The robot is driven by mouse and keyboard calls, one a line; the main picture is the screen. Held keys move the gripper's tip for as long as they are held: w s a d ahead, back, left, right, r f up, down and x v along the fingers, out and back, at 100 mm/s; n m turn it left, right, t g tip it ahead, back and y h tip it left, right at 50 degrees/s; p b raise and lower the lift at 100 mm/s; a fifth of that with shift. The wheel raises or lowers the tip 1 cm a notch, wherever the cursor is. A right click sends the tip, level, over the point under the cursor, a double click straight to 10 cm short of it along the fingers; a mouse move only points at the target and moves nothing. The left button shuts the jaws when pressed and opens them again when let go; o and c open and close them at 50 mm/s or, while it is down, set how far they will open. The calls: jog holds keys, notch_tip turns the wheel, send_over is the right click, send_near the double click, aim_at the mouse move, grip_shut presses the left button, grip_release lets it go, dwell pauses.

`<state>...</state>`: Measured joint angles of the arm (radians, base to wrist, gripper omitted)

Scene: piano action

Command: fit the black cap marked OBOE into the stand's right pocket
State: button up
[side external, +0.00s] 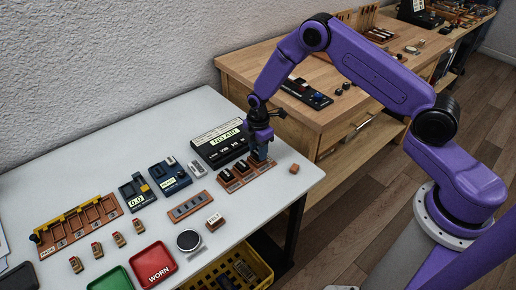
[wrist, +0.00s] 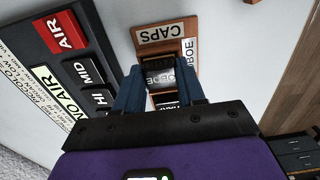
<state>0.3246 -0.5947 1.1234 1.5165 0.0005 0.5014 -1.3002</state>
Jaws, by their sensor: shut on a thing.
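My gripper (side external: 258,158) is shut at the right end of the wooden cap stand (side external: 229,186). In the wrist view its two blue-grey fingers (wrist: 160,78) stand on either side of a black cap (wrist: 160,64) with a pale lettered face that seems to read OBOE. The stand shows there with a CAPS label (wrist: 166,34) at its end and an OBOE label beside the held cap. The cap is at the end pocket; whether it is seated or just above cannot be told. Other black caps (side external: 239,168) sit in the stand's pockets to the left.
A black NO AIR panel (side external: 219,141) with buttons stands close behind the stand. A small wooden block (side external: 294,168) lies to the right. A slotted brown strip (side external: 188,206) and a small labelled block (side external: 214,222) lie in front. The white table's right edge is near.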

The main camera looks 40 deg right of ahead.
jog(key=shift+f, duration=0.1)
dwell(0.8)
jog(key=o, duration=1.1)
jog(key=shift+r, duration=3.55)
